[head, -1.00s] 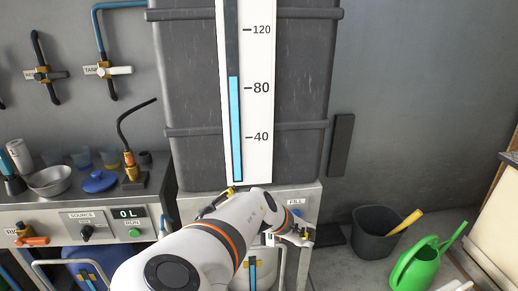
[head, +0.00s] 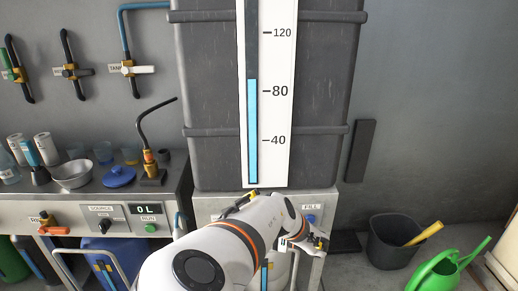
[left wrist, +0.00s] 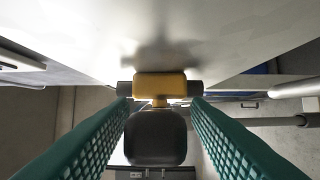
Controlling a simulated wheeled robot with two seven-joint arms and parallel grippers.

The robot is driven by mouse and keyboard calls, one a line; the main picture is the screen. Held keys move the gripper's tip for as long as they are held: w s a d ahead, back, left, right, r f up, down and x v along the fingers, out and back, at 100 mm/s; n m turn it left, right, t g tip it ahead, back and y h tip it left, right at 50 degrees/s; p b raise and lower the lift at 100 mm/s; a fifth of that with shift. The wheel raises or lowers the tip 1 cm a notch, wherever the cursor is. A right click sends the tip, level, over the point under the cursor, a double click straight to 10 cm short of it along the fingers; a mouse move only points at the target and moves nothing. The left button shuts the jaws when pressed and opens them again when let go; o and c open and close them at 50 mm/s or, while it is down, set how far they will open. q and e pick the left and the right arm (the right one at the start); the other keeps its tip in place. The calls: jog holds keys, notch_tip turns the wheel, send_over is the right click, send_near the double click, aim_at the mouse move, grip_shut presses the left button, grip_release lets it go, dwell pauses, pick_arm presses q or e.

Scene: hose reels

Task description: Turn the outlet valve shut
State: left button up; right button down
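In the left wrist view a valve with a yellow body (left wrist: 160,86) and a dark rounded handle (left wrist: 156,138) sits on a grey pipe. I cannot tell from its look alone whether this is the outlet valve. My left gripper (left wrist: 160,104) is open, its green ribbed fingers on either side of the handle with small gaps. In the head view my left arm reaches in front of the base of the big grey tank (head: 212,100); the fingers cannot be made out there. My right gripper is not in view.
The tank's gauge (head: 252,130) reads a little above 80. A counter (head: 75,205) at left holds a bowl (head: 72,174), a blue lid and a display reading 0 L. Valves hang on the wall. A dark bucket (head: 392,245) and a green watering can (head: 440,272) stand at right.

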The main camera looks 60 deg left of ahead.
pick_arm(q)
jog(key=shift+w+d, duration=0.15)
jog(key=b+v, duration=0.1)
jog(key=v, duration=1)
jog(key=shift+w+d+b, duration=0.2)
jog(key=shift+b, duration=0.2)
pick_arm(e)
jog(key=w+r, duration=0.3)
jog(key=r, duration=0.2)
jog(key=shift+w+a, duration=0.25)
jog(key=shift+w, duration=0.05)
